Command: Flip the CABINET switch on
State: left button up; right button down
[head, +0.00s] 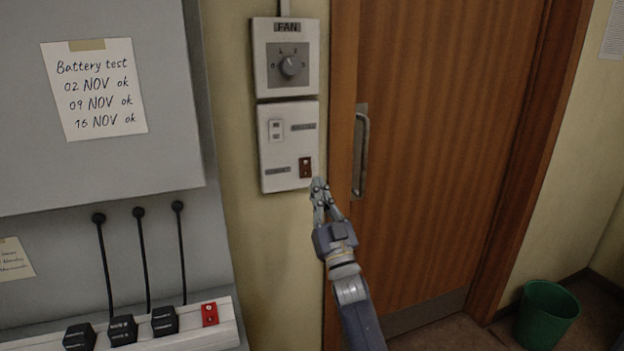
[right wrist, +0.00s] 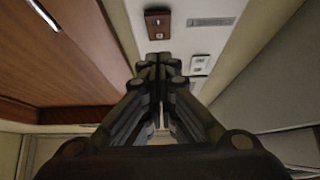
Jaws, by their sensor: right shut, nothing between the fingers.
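A white switch plate (head: 289,147) is on the wall below the fan control. It holds a white switch (head: 275,129) at upper left and a brown switch (head: 305,167) at lower right, each with a grey label strip beside it. The lettering is too small to read, so I cannot tell which is CABINET. My right gripper (head: 318,184) is shut and empty, its tips just below and right of the brown switch. In the right wrist view, the brown switch (right wrist: 158,23) lies beyond the fingertips (right wrist: 160,60), and the white switch (right wrist: 200,64) is to their right. My left gripper is out of view.
The fan control (head: 288,58) is above the plate. A wooden door (head: 440,150) with a metal handle (head: 361,150) is close on the right. A grey cabinet (head: 110,170) and a power strip (head: 190,325) with black plugs are on the left. A green bin (head: 546,315) stands on the floor.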

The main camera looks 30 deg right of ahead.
aim_at(306, 169)
jog(key=shift+w+d, duration=0.2)
jog(key=shift+w, duration=0.55)
jog(key=shift+w+d, duration=0.15)
jog(key=shift+w, duration=0.55)
jog(key=shift+w+d, duration=0.2)
jog(key=shift+w, duration=0.55)
jog(key=shift+w+d+f+b, duration=0.1)
jog(key=shift+w+f+b, duration=0.3)
jog(key=shift+b, duration=0.35)
jog(key=shift+w+r, duration=0.1)
jog(key=v, duration=1.2)
